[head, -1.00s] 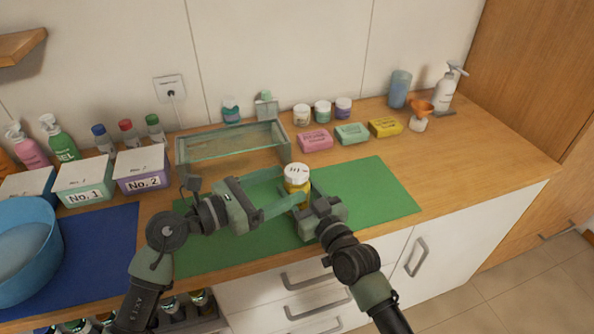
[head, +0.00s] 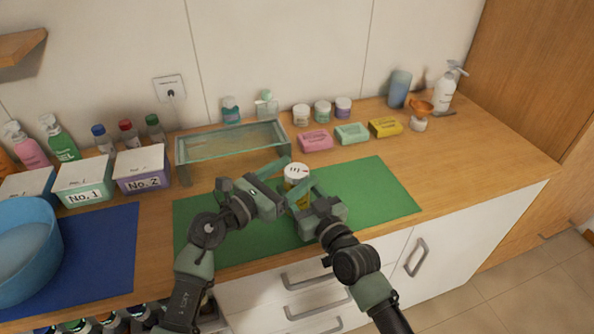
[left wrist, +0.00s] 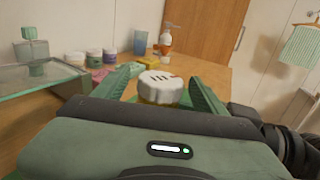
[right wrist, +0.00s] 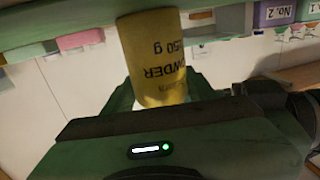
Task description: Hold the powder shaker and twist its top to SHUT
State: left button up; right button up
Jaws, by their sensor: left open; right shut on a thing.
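The powder shaker (head: 297,175) has a yellow body and a white top with dark marks. It stands upright over the green mat (head: 380,195). My right gripper (head: 305,205) is shut on its yellow body, whose powder label (right wrist: 155,60) shows in the right wrist view. My left gripper (head: 288,182) is open at the height of the white top. In the left wrist view the top (left wrist: 160,87) sits between the two spread fingers, with a gap on the left side. Contact on the right side is unclear.
Soap bars (head: 352,133) and small jars (head: 322,111) line the back. Boxes No. 1 and No. 2 (head: 141,170) and a blue basin (head: 25,250) are at left. The mat's right part is clear.

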pick_arm(q)
jog(key=shift+w+d, duration=0.4)
jog(key=shift+d, duration=0.05)
jog(key=c, duration=1.4)
